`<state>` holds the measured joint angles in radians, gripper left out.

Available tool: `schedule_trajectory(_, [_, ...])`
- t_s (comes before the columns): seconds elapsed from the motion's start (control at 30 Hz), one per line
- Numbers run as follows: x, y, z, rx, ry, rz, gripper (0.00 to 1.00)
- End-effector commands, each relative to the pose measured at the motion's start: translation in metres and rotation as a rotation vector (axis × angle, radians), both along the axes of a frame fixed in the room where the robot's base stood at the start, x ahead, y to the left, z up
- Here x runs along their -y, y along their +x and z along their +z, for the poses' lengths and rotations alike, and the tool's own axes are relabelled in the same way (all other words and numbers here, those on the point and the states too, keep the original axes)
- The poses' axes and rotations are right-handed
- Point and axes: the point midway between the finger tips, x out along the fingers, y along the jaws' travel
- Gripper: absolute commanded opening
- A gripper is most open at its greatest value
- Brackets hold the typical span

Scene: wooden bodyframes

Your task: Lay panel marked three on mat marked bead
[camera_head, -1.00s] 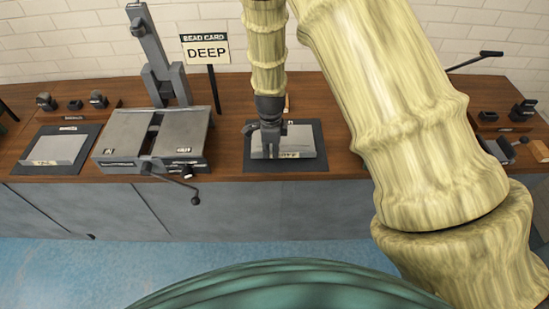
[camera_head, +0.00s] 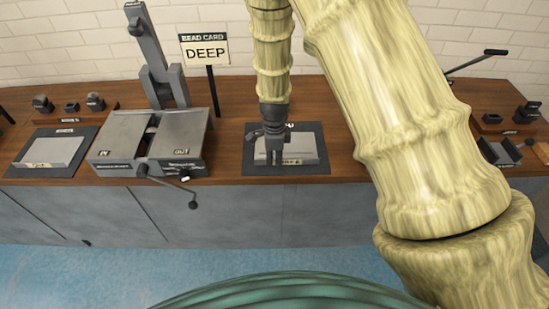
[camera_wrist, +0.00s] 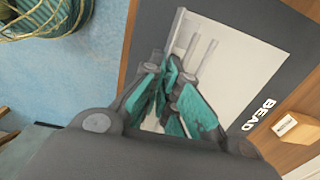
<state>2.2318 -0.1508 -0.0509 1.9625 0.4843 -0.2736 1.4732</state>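The dark mat marked BEAD (camera_wrist: 261,113) lies on the bench; it also shows in the head view (camera_head: 252,166). A light grey panel (camera_head: 310,150) is over the mat, inside its outline, with dark mat showing around it. In the wrist view the panel (camera_wrist: 245,65) looks flat and roughly square to the mat. Its front label is too small to read surely. My gripper (camera_head: 275,160) points down at the panel's front part. In the wrist view its teal-padded fingers (camera_wrist: 172,100) close around a thin raised strip of the panel. Any gap under the panel is hidden.
Left of the mat stands a grey press-like fixture (camera_head: 150,135) with a crank (camera_head: 170,182). Another panel (camera_head: 50,152) lies on a mat farther left. A BEAD CARD sign reading DEEP (camera_head: 204,50) stands behind. A small grey tray (camera_head: 502,152) is at right.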

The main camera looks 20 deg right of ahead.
Motion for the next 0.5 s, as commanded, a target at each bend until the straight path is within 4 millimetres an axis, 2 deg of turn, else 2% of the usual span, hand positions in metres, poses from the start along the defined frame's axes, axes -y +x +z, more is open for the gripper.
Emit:
schedule_trajectory(0.1, [0.0,0.0001,-0.0026,0.0,0.0,0.0,0.0])
schedule_trajectory(0.27, [0.0001,-0.0002,-0.0027,0.0,0.0,0.0,0.27])
schedule_trajectory(0.5, [0.0001,-0.0002,-0.0026,0.0,0.0,0.0,0.27])
